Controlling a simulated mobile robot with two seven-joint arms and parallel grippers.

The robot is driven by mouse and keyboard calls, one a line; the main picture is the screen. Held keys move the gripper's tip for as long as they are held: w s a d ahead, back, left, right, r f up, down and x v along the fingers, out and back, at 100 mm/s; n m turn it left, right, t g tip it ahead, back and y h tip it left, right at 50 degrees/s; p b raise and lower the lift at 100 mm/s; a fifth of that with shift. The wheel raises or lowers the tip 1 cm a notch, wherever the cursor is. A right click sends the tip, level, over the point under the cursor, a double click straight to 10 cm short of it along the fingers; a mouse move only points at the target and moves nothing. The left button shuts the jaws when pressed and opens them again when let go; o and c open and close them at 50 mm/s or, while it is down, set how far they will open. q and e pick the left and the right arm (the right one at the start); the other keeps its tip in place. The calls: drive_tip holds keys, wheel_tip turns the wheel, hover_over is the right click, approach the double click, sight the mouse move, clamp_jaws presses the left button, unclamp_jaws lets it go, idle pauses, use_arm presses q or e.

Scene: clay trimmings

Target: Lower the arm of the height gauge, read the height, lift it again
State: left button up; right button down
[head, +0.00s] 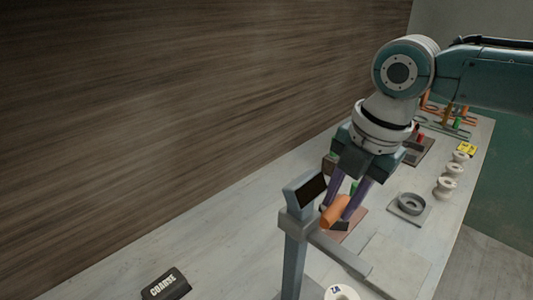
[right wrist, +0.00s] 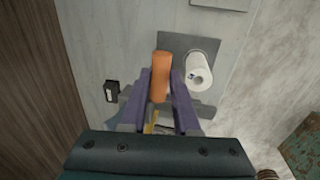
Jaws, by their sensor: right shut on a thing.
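The height gauge (head: 294,258) stands at the near part of the bench, with a grey upright post and a dark display (head: 312,189) on top. No number is readable on the display. Its grey arm (head: 338,253) reaches out to the right from the post. My right gripper (head: 338,208) is shut on the orange handle (head: 334,213) beside the display. In the right wrist view the handle (right wrist: 160,78) lies between my purple fingers. A white cylinder (right wrist: 198,72) stands near the handle there; its top also shows at the bottom of the head view (head: 341,292). My left gripper is not in view.
A dark block marked COARSE (head: 166,284) lies at the front left. A grey ring-shaped dish (head: 411,204) and several white spools (head: 445,187) stand to the right. A wooden wall (head: 180,110) runs along the back left. Bare bench lies between wall and gauge.

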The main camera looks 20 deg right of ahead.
drive_tip(key=c, duration=0.9)
unclamp_jaws()
drive_tip(key=shift+w+r, duration=0.1)
drive_tip(key=shift+r, duration=0.05)
drive_tip(key=shift+o, duration=1.2)
wheel_tip(320, 180, up, 10)
drive_tip(key=s+b, duration=0.1)
drive_tip(key=s, duration=0.1)
drive_tip(key=shift+d, duration=0.4)
drive_tip(key=shift+f, duration=0.2)
